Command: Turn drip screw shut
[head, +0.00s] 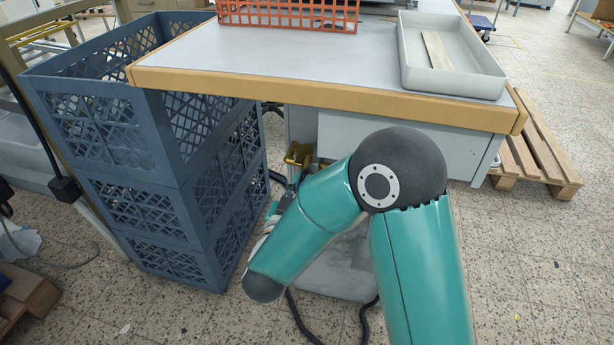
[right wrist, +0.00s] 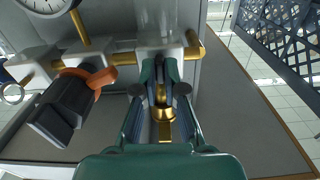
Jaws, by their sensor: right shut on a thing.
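In the right wrist view my right gripper (right wrist: 161,88) is closed around a brass drip screw (right wrist: 162,113), which shows between its two teal-and-grey fingers. The fingertips are close against a pale fitting block (right wrist: 160,40) with a brass pipe. In the head view my teal right arm reaches down and back under the table's front edge, and its gripper is mostly hidden there. A brass-coloured piece (head: 298,153) shows near that place. How far the screw is turned cannot be told. My left gripper is in neither view.
In the right wrist view a black part (right wrist: 68,105) with an orange lever and a round gauge (right wrist: 45,5) sit left of the screw. Stacked blue crates (head: 160,150) stand left of my arm. The table (head: 330,92) overhangs it, bearing an orange basket (head: 290,14) and grey tray (head: 455,88).

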